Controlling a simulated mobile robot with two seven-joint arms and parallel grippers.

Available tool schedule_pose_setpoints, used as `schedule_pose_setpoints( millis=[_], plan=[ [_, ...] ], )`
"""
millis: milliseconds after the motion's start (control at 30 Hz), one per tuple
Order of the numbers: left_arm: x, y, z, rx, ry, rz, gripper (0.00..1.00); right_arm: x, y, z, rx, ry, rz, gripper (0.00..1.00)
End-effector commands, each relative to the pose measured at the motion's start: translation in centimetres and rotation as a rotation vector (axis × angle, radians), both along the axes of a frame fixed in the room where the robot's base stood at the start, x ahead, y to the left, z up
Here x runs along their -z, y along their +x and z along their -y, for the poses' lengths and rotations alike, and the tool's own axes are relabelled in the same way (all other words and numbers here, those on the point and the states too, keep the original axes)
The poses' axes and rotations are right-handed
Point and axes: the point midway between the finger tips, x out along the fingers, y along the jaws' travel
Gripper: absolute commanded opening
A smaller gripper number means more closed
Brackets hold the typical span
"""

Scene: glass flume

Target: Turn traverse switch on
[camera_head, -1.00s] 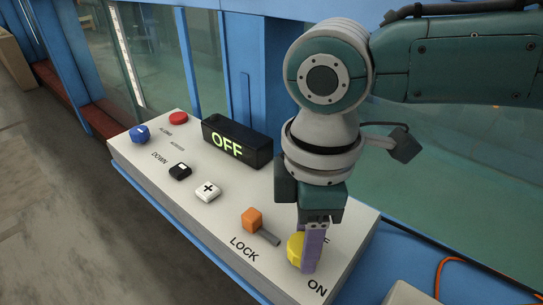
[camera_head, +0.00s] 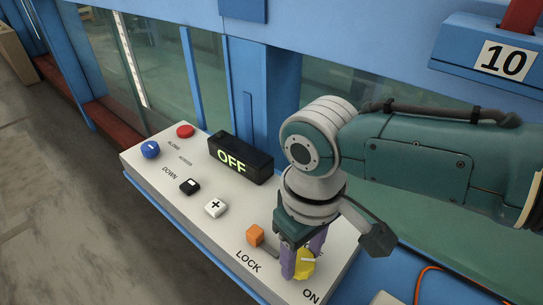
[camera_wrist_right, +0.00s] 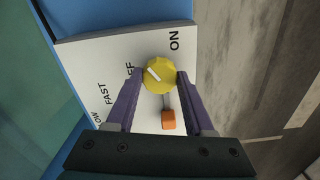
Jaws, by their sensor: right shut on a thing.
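The yellow knob (camera_head: 304,264) sits near the front right end of the white control panel (camera_head: 232,238), with ON beside it. In the right wrist view, the yellow knob (camera_wrist_right: 160,76) has a white mark that slants to the upper left, on the side of the partly covered OFF label. My right gripper (camera_head: 303,265) is shut on the knob, its purple fingers on opposite sides. The right gripper (camera_wrist_right: 158,82) shows the same in the wrist view. The black display (camera_head: 240,158) reads OFF in green. My left gripper is not in view.
An orange lever (camera_head: 255,236) marked LOCK stands close to the knob. A white plus button (camera_head: 215,208), black button (camera_head: 189,186), blue knob (camera_head: 150,149) and red button (camera_head: 185,131) lie farther left. Blue posts and glass stand behind the panel.

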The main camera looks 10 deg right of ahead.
Motion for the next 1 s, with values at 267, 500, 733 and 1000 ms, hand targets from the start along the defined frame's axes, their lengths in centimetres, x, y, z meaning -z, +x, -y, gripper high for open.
schedule_pose_setpoints(
  millis=[267, 500, 733, 1000],
  plan=[
    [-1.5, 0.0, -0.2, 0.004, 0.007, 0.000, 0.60, -0.1, -0.1, -0.1, 0.255, 0.001, -0.003, 0.00],
    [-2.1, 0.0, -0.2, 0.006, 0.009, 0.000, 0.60, -0.1, -0.1, -0.1, 0.433, 0.000, -0.001, 0.00],
    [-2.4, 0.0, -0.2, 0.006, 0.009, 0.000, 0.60, 0.0, 0.0, -0.1, 0.541, 0.000, 0.000, 0.00],
    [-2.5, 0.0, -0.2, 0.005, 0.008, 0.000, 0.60, 0.0, 0.0, 0.0, 0.595, -0.001, 0.002, 0.00]
  ],
)
